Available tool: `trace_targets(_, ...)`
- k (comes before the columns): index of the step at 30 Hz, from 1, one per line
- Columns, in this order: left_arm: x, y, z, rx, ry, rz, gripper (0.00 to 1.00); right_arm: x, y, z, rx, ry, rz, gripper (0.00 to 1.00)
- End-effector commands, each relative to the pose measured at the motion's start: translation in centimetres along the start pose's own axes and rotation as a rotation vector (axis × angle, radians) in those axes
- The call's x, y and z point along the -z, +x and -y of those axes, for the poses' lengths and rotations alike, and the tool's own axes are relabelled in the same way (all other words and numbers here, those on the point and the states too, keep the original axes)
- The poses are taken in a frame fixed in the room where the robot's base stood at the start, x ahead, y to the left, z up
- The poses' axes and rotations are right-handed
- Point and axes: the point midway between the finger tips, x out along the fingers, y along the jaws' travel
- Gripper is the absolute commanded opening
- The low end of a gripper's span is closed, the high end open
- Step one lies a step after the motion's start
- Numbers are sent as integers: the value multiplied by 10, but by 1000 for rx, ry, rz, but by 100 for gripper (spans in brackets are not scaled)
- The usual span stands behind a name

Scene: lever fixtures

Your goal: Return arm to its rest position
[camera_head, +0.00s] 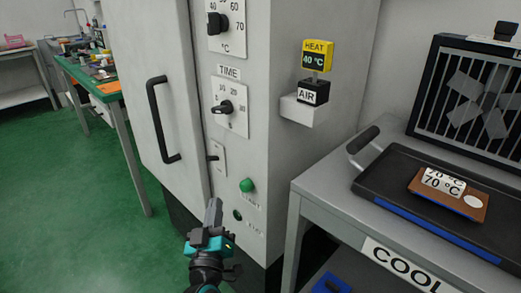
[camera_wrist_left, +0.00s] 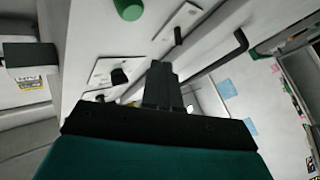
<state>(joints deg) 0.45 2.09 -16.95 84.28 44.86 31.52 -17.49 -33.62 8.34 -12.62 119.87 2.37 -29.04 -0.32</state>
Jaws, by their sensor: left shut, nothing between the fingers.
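My left gripper (camera_head: 214,204) is in front of the lower part of a grey cabinet's control panel (camera_head: 255,125). Its fingers are together and hold nothing. They point up, below a small lever switch (camera_head: 213,158) and to the left of a green button (camera_head: 247,185). I cannot tell whether they touch the panel. In the left wrist view the shut fingers (camera_wrist_left: 161,75) show against the panel, with the green button (camera_wrist_left: 128,8) at the top and the lever switch (camera_wrist_left: 179,36) beyond the fingertips. My right gripper is not in view.
The cabinet door has a black handle (camera_head: 160,120). A TIME dial (camera_head: 225,107) sits above the lever switch. A metal cart (camera_head: 330,195) with a black tray (camera_head: 375,185) stands at right. Green floor (camera_head: 75,220) is open at left.

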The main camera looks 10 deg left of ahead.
Motion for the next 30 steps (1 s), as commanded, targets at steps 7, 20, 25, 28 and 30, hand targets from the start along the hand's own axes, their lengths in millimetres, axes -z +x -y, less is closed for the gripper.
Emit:
trace_targets(7,-25,-52,-11,-121,86,227,0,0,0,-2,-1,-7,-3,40)
trace_targets(20,-48,-226,26,-147,451,936,0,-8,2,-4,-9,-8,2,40)
trace_targets(25,-13,-220,19,-123,475,956,0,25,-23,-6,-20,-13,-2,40)
trace_targets(28,4,-217,15,-114,484,956,0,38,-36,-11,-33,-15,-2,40)
trace_targets(30,18,-214,13,-107,490,955,0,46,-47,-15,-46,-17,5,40)
